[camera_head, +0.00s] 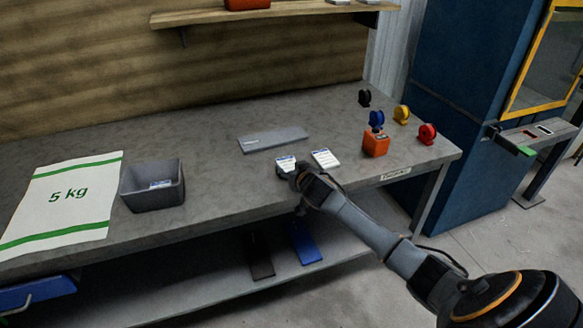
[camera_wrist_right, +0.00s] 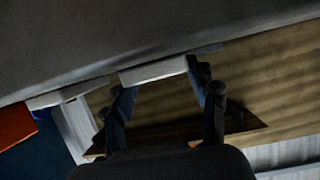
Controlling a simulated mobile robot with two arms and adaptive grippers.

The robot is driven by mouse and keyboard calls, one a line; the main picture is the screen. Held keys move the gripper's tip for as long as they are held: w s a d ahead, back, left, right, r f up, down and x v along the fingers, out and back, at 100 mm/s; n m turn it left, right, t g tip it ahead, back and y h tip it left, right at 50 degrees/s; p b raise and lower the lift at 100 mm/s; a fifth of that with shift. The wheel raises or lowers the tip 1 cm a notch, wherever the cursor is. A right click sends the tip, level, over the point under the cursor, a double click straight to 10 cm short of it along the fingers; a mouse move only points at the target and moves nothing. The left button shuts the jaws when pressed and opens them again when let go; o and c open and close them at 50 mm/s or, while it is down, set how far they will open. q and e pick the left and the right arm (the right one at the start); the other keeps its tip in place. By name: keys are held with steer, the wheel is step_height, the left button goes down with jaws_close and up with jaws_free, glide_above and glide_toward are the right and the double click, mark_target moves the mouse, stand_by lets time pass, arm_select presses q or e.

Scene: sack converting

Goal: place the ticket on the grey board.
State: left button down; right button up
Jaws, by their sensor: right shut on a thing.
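A white ticket (camera_head: 285,162) with a dark printed block is at the front of the workbench. My right gripper (camera_head: 298,171) is shut on it, and the fingers hide part of its right side. In the right wrist view the gripper (camera_wrist_right: 162,80) has the ticket (camera_wrist_right: 152,71) between its fingertips, edge-on. I cannot tell whether it still touches the bench. The grey board (camera_head: 273,139) lies flat behind the ticket, bare apart from a small mark at its left end. My left gripper is not in view.
A second white ticket (camera_head: 325,158) lies just right of the gripper. An orange block (camera_head: 376,145) and several coloured round-headed items stand farther right. A dark grey bin (camera_head: 152,198) holding a label and a 5 kg sack (camera_head: 62,205) are left. Bench between bin and board is clear.

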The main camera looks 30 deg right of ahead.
steer(key=shift+f, duration=0.15)
steer(key=o, duration=1.1)
steer(key=shift+o, duration=0.2)
steer(key=shift+f+b, duration=0.15)
steer(key=shift+b, duration=0.35)
steer(key=v, duration=1.4)
steer(key=shift+a, duration=0.3)
steer(key=shift+f, duration=0.15)
